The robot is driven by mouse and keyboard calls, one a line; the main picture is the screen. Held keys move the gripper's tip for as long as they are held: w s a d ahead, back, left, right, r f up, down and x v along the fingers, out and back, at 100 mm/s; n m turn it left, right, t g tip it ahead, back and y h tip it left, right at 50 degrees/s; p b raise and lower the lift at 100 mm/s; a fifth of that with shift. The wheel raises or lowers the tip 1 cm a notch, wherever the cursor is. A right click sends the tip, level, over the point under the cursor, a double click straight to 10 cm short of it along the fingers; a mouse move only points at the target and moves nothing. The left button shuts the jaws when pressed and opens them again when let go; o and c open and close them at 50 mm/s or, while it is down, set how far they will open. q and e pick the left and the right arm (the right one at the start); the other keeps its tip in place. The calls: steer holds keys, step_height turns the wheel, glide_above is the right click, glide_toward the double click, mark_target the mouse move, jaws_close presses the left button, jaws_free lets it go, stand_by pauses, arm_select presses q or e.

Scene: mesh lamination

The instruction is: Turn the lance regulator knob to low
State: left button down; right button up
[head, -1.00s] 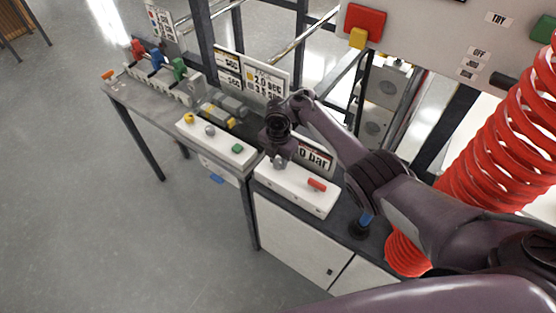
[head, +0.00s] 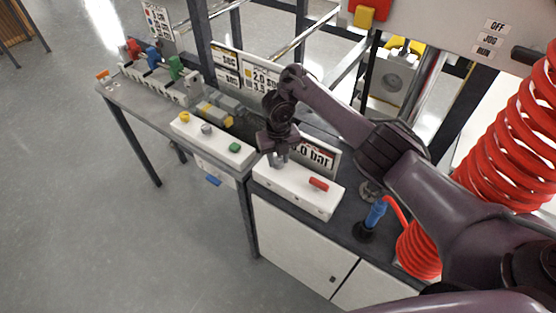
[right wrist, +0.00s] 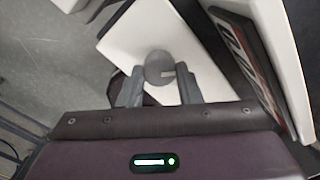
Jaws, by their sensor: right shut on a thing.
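The lance regulator is a white box (head: 290,188) on the bench, with a red lever (head: 318,184) on its top right. Its grey round knob (right wrist: 160,68) has a pale index mark pointing right in the right wrist view. My right gripper (head: 278,161) is at the left part of the box top. In the right wrist view its two fingers (right wrist: 161,88) stand on either side of the knob, shut on it. The fingers hide most of the knob in the head view. My left gripper is not in view.
A "bar" sign (head: 317,155) stands close behind the box. A second white box (head: 212,140) with yellow, grey and green controls is to the left. A blue-handled lance (head: 377,212) and red coiled hose (head: 490,165) are to the right.

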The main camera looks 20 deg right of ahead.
mark_target(279, 160)
steer(key=n, duration=0.3)
steer(key=shift+n, duration=0.4)
steer(key=shift+w+r+n+b, duration=0.1)
steer(key=shift+n+b, duration=0.55)
steer(key=shift+n, duration=1.05)
steer(key=o, duration=1)
step_height(279, 160, up, 8)
steer(key=p, duration=0.4)
steer(key=shift+p, duration=0.3)
